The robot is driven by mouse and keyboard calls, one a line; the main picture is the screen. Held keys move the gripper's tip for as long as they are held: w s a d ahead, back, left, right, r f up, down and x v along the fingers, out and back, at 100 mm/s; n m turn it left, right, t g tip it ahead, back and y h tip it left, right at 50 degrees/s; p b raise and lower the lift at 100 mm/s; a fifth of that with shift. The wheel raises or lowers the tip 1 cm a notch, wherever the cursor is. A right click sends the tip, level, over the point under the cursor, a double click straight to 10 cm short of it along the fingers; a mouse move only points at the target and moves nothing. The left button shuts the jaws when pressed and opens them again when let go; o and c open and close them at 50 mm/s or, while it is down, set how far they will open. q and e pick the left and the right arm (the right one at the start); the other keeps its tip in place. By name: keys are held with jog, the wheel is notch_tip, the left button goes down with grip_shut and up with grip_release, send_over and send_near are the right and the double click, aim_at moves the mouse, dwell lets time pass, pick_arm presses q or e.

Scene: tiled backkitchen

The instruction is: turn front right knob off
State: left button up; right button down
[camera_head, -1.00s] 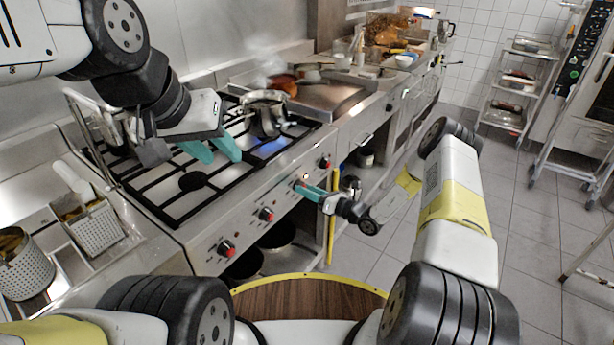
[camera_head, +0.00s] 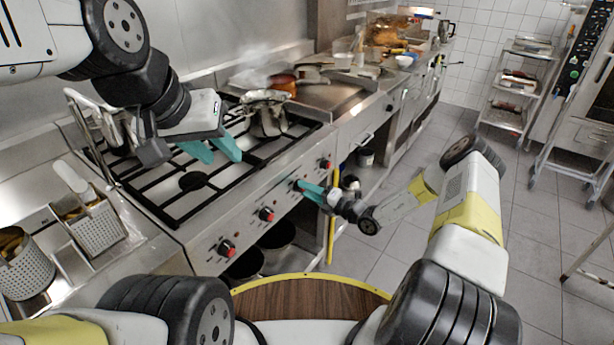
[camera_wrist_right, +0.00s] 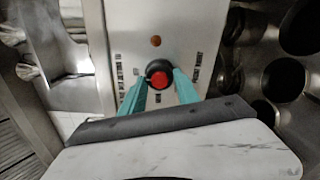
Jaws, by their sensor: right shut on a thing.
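The stove's front panel (camera_head: 245,228) carries a row of knobs with red caps. My right gripper (camera_head: 303,187) is shut on the third knob from the left, which shows as a black knob with a red cap (camera_wrist_right: 160,78) in the right wrist view. Its teal fingers (camera_wrist_right: 160,90) flank the knob on both sides. The small round lamp (camera_wrist_right: 155,41) by this knob looks brown and unlit. A metal pot (camera_head: 265,115) sits on the right burner grate, and no flame shows under it. My left gripper (camera_head: 213,150) is open and empty above the stovetop.
The other knobs are to the left (camera_head: 266,214), further left (camera_head: 226,248) and to the right (camera_head: 325,163). Pans (camera_head: 277,235) lie on the open shelf underneath.

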jog(key=shift+m, duration=0.6)
jog(key=c, duration=0.9)
grip_release()
jog(key=v, duration=0.8)
